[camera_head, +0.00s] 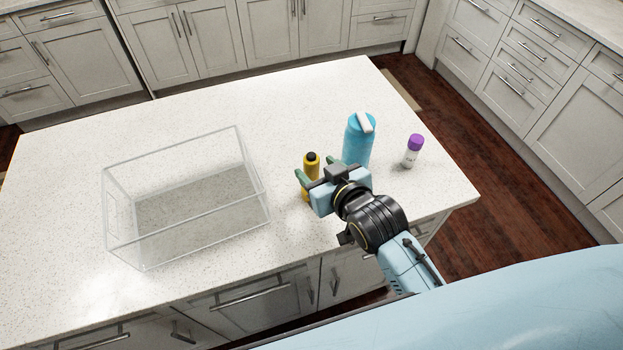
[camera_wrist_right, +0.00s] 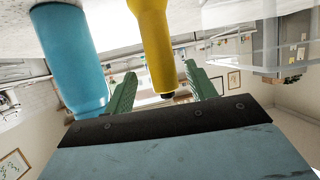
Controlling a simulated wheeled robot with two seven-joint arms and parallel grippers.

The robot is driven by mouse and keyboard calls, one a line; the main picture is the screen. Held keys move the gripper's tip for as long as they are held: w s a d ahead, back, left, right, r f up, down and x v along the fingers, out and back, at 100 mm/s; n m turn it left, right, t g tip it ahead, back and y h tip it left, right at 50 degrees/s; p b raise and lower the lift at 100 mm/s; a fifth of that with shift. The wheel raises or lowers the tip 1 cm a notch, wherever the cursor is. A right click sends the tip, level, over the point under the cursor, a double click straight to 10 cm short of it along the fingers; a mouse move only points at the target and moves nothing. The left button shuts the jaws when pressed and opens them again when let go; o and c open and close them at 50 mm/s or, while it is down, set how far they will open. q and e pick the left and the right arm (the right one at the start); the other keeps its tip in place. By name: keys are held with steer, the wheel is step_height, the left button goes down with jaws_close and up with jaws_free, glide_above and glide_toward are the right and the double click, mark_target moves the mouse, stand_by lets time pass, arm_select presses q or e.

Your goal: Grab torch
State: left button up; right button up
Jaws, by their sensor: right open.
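The torch is a yellow upright cylinder (camera_head: 311,170) with a black top, standing on the white counter. It also shows in the right wrist view (camera_wrist_right: 155,45), hanging from the top of that upside-down picture. My right gripper (camera_head: 316,171) is open, its green fingers on either side of the torch as seen in the head view. In the right wrist view the torch appears between the two fingertips (camera_wrist_right: 161,68). I cannot tell how deep it sits between them, and no grip shows. The gripper hides the torch's lower part in the head view. My left gripper is out of view.
A blue bottle (camera_head: 356,146) with a white handle stands close to the right of the torch; it also shows in the wrist view (camera_wrist_right: 72,58). A purple-capped white bottle (camera_head: 411,155) stands farther right. A clear open box (camera_head: 140,262) sits left. The back counter area is clear.

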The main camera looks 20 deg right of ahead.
steer(key=x, duration=0.4)
steer(key=shift+w+a, duration=0.25)
steer(key=shift+w, duration=0.1)
steer(key=c, duration=1.2)
